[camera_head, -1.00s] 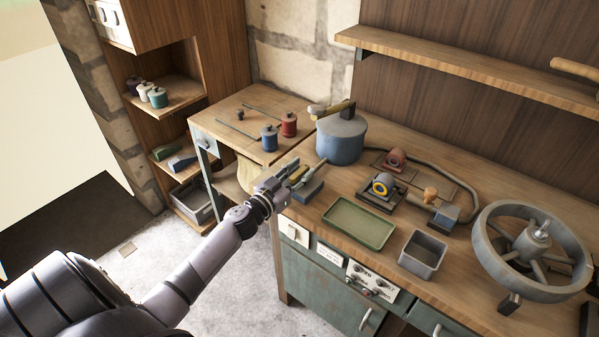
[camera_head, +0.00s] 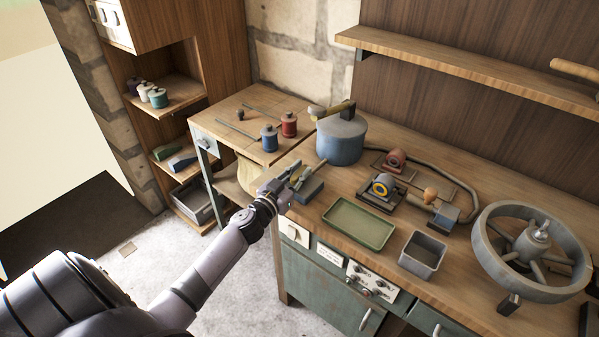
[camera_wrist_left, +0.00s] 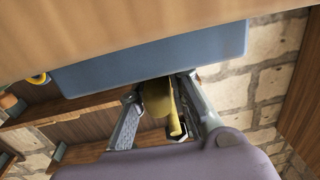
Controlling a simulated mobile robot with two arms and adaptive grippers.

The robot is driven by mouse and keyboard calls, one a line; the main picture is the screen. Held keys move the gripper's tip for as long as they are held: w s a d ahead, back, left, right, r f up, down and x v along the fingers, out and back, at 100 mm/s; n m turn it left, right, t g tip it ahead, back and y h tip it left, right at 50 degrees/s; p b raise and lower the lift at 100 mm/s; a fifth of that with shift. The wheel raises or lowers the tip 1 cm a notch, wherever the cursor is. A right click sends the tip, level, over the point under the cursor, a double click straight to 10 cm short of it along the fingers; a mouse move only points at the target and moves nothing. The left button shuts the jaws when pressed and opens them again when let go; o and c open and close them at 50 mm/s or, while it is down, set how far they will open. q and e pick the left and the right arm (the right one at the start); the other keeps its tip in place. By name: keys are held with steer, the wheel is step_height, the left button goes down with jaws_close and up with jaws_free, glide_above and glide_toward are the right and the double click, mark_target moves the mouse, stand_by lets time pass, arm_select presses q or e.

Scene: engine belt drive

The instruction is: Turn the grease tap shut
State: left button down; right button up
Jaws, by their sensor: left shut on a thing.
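In the left wrist view the blue-grey block (camera_wrist_left: 150,58) spans the upper middle. My left gripper (camera_head: 294,178) is at the left side of the block. It is shut on the tap's yellow handle (camera_wrist_left: 158,98), which lies between the two fingers in the left wrist view. The gripper hides part of the tap in the head view. My right gripper is not in view.
A blue lidded pot (camera_head: 341,142) stands just behind the tap. A green tray (camera_head: 358,222) and a grey open box (camera_head: 423,250) lie to the right. A side table (camera_head: 232,105) holds blue and red canisters. A large wheel (camera_head: 530,250) stands far right.

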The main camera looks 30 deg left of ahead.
mark_target(300, 171)
arm_select(q)
steer(key=shift+d+f+n+y, duration=0.15)
steer(key=shift+n+y, duration=0.55)
steer(key=shift+y, duration=0.4)
steer(key=shift+f+n+y+b, duration=0.1)
steer(key=shift+n+y+b, duration=0.6)
steer(key=shift+y+b, duration=0.2)
steer(key=shift+n+g+y+b, duration=0.6)
steer(key=shift+n+y+b, duration=0.2)
steer(key=shift+y+b, duration=0.4)
steer(key=shift+n+y+b, duration=0.3)
steer(key=shift+y+b, duration=0.2)
steer(key=shift+y, duration=0.1)
steer(key=shift+r, duration=0.2)
steer(key=c, duration=1.5)
jaws_free()
steer(key=shift+r, duration=0.25)
step_height(300, 171, up, 10)
steer(key=shift+f, duration=0.2)
